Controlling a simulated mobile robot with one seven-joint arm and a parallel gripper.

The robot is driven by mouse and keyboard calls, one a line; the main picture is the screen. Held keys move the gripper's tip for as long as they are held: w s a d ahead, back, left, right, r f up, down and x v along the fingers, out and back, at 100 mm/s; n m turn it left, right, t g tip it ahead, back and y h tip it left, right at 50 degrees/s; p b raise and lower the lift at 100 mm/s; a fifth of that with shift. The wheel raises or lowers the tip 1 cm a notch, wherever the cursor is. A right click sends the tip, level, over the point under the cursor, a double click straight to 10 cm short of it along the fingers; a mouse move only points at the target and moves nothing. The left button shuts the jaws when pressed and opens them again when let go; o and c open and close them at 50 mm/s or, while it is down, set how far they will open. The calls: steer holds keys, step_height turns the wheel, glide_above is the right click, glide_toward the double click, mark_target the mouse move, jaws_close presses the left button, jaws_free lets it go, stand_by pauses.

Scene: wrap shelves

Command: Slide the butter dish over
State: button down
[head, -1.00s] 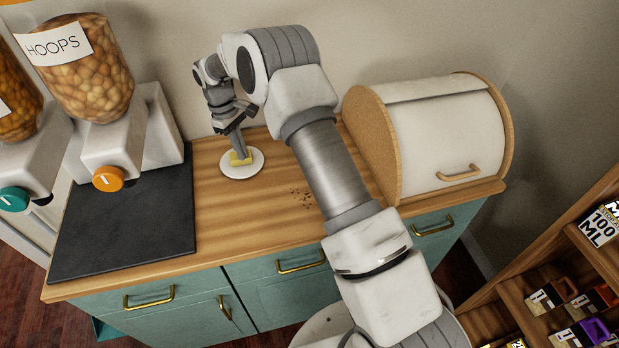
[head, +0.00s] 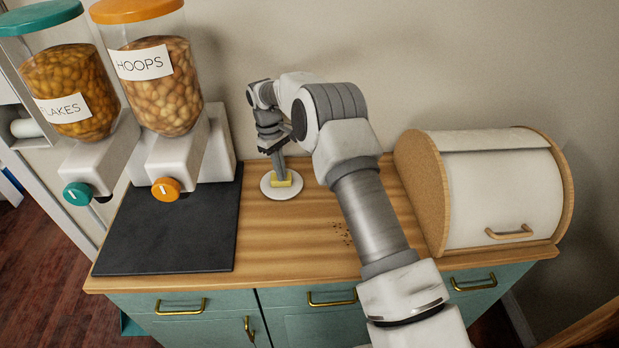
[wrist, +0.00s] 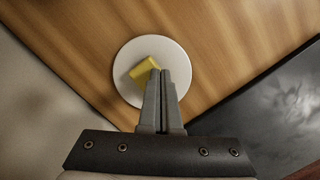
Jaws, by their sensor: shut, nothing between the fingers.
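The butter dish (head: 270,192) is a round white plate with a yellow block of butter (head: 285,183) on it. It lies on the wooden counter near the back wall, just right of the dark mat. My gripper (head: 280,178) points down over the dish with its fingers shut and empty. In the wrist view the fingertips (wrist: 162,74) overlap the dish (wrist: 178,54) beside the butter (wrist: 145,70). I cannot tell whether the fingertips touch the butter or the plate. The fingers hide part of the plate.
The dark mat (head: 165,245) carries a hoops dispenser (head: 155,85), with a flakes dispenser (head: 75,105) further left. A bread bin (head: 500,200) stands at the right. Dark crumbs (head: 343,233) lie on the counter (head: 290,240) beside my arm. The counter front is clear.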

step_height(320, 180, up, 17)
steer(key=w+a+p, duration=0.2)
step_height(320, 180, up, 11)
steer(key=m+t, duration=0.2)
glide_above(275, 175)
steer(key=s+d, duration=0.4)
steer(key=s+d+r+m+t, duration=0.2)
steer(key=s+d+r, duration=0.55)
steer(key=s, duration=0.35)
steer(key=s+d+f+m+t, duration=0.1)
steer(key=s+d+f+m, duration=0.1)
steer(key=s, duration=1)
steer(key=s+d+f+m+t+y, duration=0.1)
steer(key=s+d+f+m+t, duration=0.1)
steer(key=s, duration=1)
step_height(275, 175, down, 2)
steer(key=d+m, duration=0.1)
steer(key=d, duration=0.1)
steer(key=shift+d+f, duration=0.15)
steer(key=shift+d, duration=0.15)
